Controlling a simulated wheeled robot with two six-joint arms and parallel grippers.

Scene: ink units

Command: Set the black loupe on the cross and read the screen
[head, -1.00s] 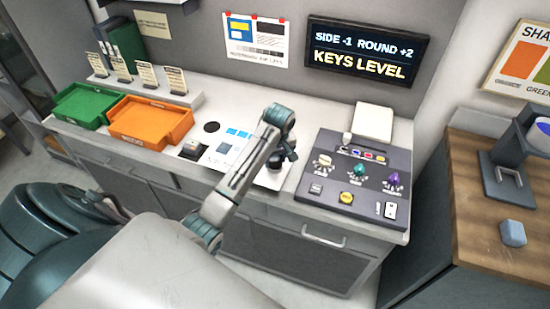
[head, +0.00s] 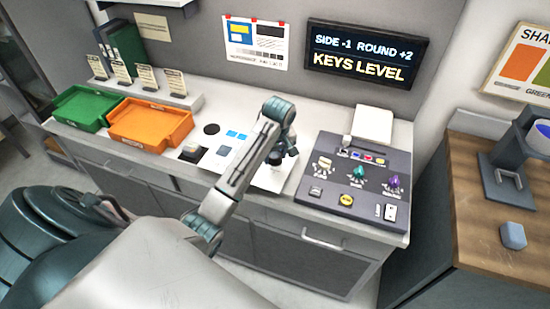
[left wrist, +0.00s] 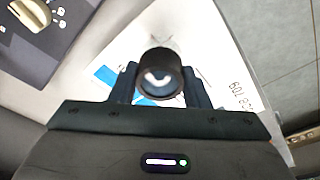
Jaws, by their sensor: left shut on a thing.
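My left gripper (left wrist: 160,88) is shut on the black loupe (left wrist: 160,62), a short dark cylinder with a pale lens, in the left wrist view. In the head view the left gripper (head: 283,152) is over the right part of a white printed sheet (head: 262,178) on the counter; the arm partly hides it. I cannot tell whether the loupe touches the sheet, which also shows in the left wrist view (left wrist: 232,90). I cannot make out the cross. The screen (head: 366,54) on the wall reads "SIDE -1 ROUND +2" and "KEYS LEVEL". My right gripper is not in view.
A grey control panel (head: 327,201) with coloured knobs stands right of the sheet. An orange tray (head: 150,122) and a green tray (head: 82,106) are at the left. A white pad (head: 374,124) lies behind the panel. A wooden side table (head: 480,225) is at the far right.

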